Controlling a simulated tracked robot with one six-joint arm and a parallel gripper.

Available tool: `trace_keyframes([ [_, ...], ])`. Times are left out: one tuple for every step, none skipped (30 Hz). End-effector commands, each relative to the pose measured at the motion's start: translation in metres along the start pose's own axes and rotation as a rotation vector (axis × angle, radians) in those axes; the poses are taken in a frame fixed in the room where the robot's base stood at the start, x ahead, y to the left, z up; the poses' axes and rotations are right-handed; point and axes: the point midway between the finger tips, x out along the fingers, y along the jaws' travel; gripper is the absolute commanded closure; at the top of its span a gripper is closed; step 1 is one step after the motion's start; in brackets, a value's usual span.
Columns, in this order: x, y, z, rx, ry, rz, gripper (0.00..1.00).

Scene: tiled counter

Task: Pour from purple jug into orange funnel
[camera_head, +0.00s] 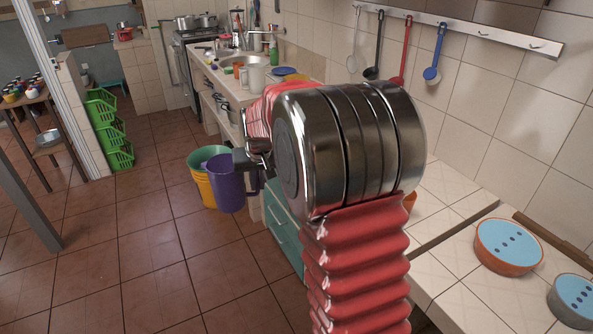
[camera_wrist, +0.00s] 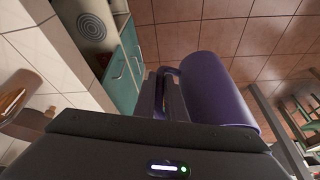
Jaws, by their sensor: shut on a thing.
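The purple jug (camera_head: 228,184) hangs upright over the floor, just left of the counter's teal drawers. My gripper (camera_wrist: 166,98) is shut on the jug's handle, and the jug (camera_wrist: 214,88) fills the right of the wrist view. In the head view my arm hides most of the gripper. A small orange patch (camera_head: 410,201) shows on the counter beside my arm. It may be part of the orange funnel, but the arm hides the rest. In the wrist view an orange-brown shape (camera_wrist: 14,96) lies over the tiles at the left edge; I cannot tell what it is.
An orange round container with a blue top (camera_head: 508,246) and a grey one (camera_head: 573,300) stand on the near counter. A yellow bucket (camera_head: 204,192) is on the floor behind the jug. Ladles (camera_head: 433,73) hang on the wall rail.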

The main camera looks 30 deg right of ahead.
Motion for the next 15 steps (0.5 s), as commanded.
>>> trace_keyframes([
  [0.001,-0.023,0.005,-0.044,0.000,-0.018,1.00],
  [0.002,-0.035,0.009,-0.068,0.000,-0.027,1.00],
  [0.003,-0.050,0.014,-0.102,-0.001,-0.040,1.00],
  [0.004,-0.062,0.018,-0.127,-0.001,-0.049,1.00],
  [0.004,-0.073,0.022,-0.151,-0.001,-0.059,1.00],
  [0.004,-0.088,0.028,-0.183,0.000,-0.071,1.00],
  [0.004,-0.098,0.032,-0.204,-0.001,-0.080,1.00],
  [0.005,-0.108,0.036,-0.225,-0.001,-0.088,1.00],
  [0.005,-0.119,0.041,-0.251,0.000,-0.097,1.00],
  [0.005,-0.126,0.044,-0.267,0.001,-0.104,1.00],
  [0.005,-0.132,0.048,-0.281,0.001,-0.109,1.00],
  [0.005,-0.139,0.051,-0.297,0.001,-0.115,1.00],
  [0.005,-0.143,0.053,-0.306,0.001,-0.118,1.00],
  [0.005,-0.146,0.055,-0.314,0.001,-0.121,1.00],
  [0.005,-0.149,0.057,-0.321,0.001,-0.124,1.00],
])
